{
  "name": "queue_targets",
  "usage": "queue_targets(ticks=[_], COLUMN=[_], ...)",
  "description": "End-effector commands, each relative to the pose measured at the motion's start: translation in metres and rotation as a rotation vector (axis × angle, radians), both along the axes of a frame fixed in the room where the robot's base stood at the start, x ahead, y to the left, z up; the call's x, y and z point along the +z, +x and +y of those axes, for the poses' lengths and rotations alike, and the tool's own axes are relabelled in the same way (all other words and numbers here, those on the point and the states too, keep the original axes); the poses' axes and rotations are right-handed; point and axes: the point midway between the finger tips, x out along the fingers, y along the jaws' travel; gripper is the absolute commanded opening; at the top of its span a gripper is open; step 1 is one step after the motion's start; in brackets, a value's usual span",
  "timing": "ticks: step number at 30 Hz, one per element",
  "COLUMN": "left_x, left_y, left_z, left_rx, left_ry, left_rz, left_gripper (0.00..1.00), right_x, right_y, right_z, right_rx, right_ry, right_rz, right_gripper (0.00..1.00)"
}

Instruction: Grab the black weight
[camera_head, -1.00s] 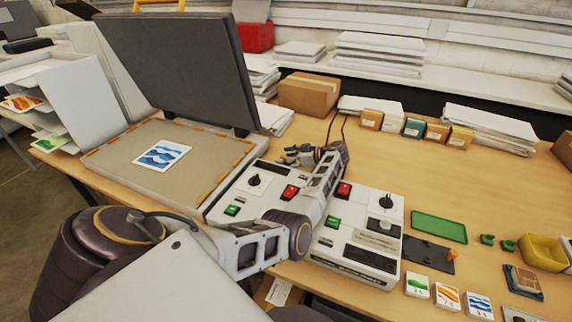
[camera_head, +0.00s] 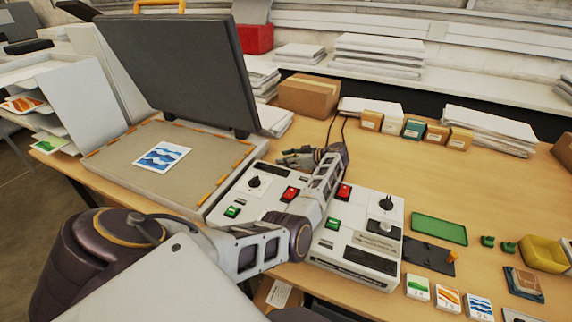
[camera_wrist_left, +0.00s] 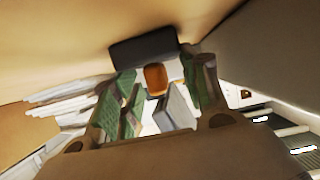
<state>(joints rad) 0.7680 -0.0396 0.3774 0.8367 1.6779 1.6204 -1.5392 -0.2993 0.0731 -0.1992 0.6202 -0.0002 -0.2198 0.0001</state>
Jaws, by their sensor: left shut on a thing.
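My left gripper (camera_head: 290,159) reaches across the white laminator units in the head view, near their back edge and in front of the paper stacks. In the left wrist view, the black weight (camera_wrist_left: 143,50) is a dark block with an orange-brown knob (camera_wrist_left: 155,79). The knob lies between the green-padded fingers, and the gripper is shut on it. The block sits just beyond the fingertips. I cannot make out the held weight in the head view, and whether it touches a surface is unclear. My right gripper is out of view.
The press (camera_head: 106,162) stands open at left, with a blue wave card (camera_head: 162,156) on its bed. A cardboard box (camera_head: 308,94) and small boxes (camera_head: 412,128) stand behind. A dark plate with an orange peg (camera_head: 428,254) and a green tray (camera_head: 439,228) lie at right.

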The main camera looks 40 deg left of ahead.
Motion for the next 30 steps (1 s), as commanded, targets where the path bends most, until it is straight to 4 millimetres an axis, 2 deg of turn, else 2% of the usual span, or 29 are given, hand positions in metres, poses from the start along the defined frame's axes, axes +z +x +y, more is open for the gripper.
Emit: queue_targets(ticks=[8,14,30], left_x=[0.006,0.021,0.09], left_y=[0.001,0.001,0.001], left_z=[0.0,0.0,0.0], left_rx=[0.0,0.0,0.001], left_ry=[0.002,0.001,0.001], left_rz=[-0.002,-0.004,-0.004], left_gripper=[0.02,0.02,0.02], right_x=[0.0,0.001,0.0], right_y=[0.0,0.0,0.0], right_z=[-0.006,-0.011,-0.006], right_rx=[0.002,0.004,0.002], right_ry=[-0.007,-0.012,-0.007], right_rz=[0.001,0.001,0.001], right_gripper=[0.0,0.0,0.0])
